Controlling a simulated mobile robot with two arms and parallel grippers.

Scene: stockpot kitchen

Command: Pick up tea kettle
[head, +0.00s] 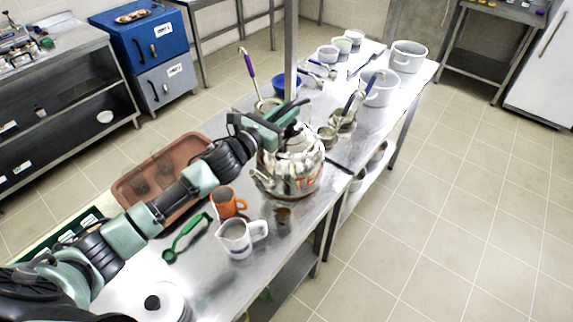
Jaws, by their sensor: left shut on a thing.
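The tea kettle (297,167) is a shiny metal pot with red lettering on its side. It is upright on the steel worktable, near the middle of the head view. I cannot tell whether its base touches the table. My left arm reaches in from the left, and my left gripper (283,127) is at the top of the kettle, shut on it, apparently at its handle. The gripper hides most of the handle and part of the lid. My right gripper is not in view.
An orange mug (227,203), a white measuring jug (237,240) and a green spoon (183,240) stand or lie in front of the kettle. A brown tray (135,191) is at left. Pots (407,57) and ladles crowd the table behind. A post (291,50) rises behind the kettle.

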